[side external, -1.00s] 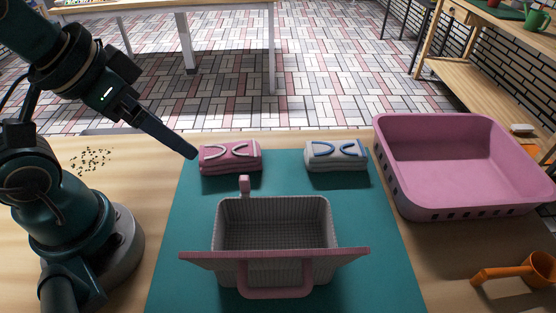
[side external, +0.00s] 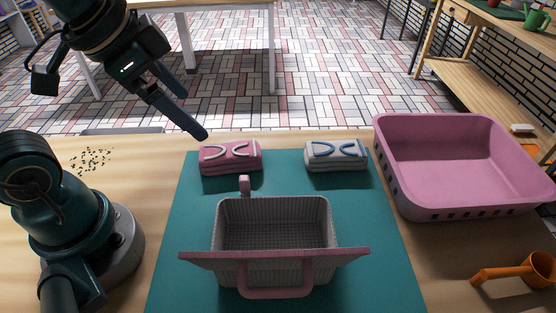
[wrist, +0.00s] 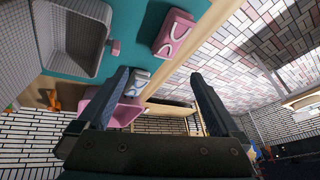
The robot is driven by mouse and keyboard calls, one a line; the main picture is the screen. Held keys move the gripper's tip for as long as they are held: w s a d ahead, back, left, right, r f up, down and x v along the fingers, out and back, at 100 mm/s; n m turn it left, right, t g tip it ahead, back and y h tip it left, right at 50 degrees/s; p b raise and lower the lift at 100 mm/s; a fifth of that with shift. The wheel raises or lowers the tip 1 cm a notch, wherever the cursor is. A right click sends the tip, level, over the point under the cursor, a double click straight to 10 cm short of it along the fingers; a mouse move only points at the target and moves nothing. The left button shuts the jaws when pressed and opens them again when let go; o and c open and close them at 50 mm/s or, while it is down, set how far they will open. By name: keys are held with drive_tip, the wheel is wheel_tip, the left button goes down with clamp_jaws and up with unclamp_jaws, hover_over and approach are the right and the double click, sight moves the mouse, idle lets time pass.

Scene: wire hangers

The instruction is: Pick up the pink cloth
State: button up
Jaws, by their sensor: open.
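The pink cloth (side external: 231,158) is a folded stack with a pale looped marking on top. It lies at the far left of the teal mat (side external: 285,182), and shows at the upper right of the wrist view (wrist: 174,34). My gripper (side external: 195,117) is open and empty, raised above and a little to the left of the pink cloth, its fingers angled down to the right. In the wrist view the two fingers (wrist: 160,84) stand well apart with nothing held between them. A similar white cloth with blue markings (side external: 337,156) lies to the right of the pink one.
A grey basket with a pink rim and handle (side external: 275,220) stands mid-mat, in front of the cloths. A small pink block (side external: 245,186) is behind its rim. A large pink bin (side external: 455,155) and an orange scoop (side external: 525,270) are on the right. Dark bits (side external: 90,158) lie on the left.

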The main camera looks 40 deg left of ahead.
drive_tip(key=w+a+f+m+g, duration=0.2)
drive_tip(key=w+f+m, duration=0.15)
drive_tip(key=w, duration=0.25)
drive_tip(key=g, duration=0.3)
hover_over(229, 150)
wheel_tip(229, 150, down, 8)
drive_tip(key=shift+w+r, duration=0.15)
drive_tip(key=shift+r, duration=0.05)
drive_tip(key=shift+s+f, duration=0.2)
drive_tip(key=shift+f, duration=2.65)
drive_tip(key=c, duration=1.4)
drive_tip(key=shift+r, duration=0.1)
